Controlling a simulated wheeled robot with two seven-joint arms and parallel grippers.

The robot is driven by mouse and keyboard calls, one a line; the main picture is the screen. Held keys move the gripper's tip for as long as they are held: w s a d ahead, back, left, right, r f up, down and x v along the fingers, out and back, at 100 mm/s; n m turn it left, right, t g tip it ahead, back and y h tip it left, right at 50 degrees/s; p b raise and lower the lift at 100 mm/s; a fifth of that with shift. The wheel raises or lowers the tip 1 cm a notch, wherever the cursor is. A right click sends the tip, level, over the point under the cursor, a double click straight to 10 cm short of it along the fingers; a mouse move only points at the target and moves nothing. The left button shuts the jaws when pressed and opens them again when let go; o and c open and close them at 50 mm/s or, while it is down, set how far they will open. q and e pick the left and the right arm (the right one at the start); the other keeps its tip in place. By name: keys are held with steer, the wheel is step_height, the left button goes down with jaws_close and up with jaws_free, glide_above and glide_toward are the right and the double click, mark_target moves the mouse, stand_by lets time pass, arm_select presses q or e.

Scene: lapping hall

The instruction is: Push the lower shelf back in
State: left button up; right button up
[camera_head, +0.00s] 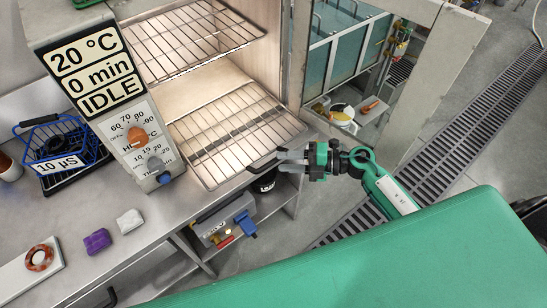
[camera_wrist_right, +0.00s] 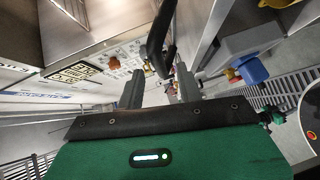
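The lower shelf (camera_head: 236,128) is a wire rack in the lit oven chamber. It sticks out at the front, past the chamber opening, and slopes towards the lower right in the head view. A black handle (camera_head: 261,165) is at its front right corner. My right gripper (camera_head: 281,159) is at this handle, coming from the right. In the right wrist view, its two grey fingers (camera_wrist_right: 160,92) stand apart, and a dark curved bar (camera_wrist_right: 159,45), seemingly the handle, shows just beyond them. I cannot tell whether they touch it. My left gripper is not in view.
The upper shelf (camera_head: 190,38) is above. The open oven door (camera_head: 432,75) stands to the right of the chamber. A control panel (camera_head: 120,110) reading IDLE stands at the left. A blue wire basket (camera_head: 58,145) and small blocks lie on the bench. A grey box (camera_head: 222,222) is below.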

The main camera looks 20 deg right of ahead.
mark_target(274, 160)
steer(key=shift+p+x, duration=0.3)
steer(key=shift+x, duration=1.75)
jaws_close()
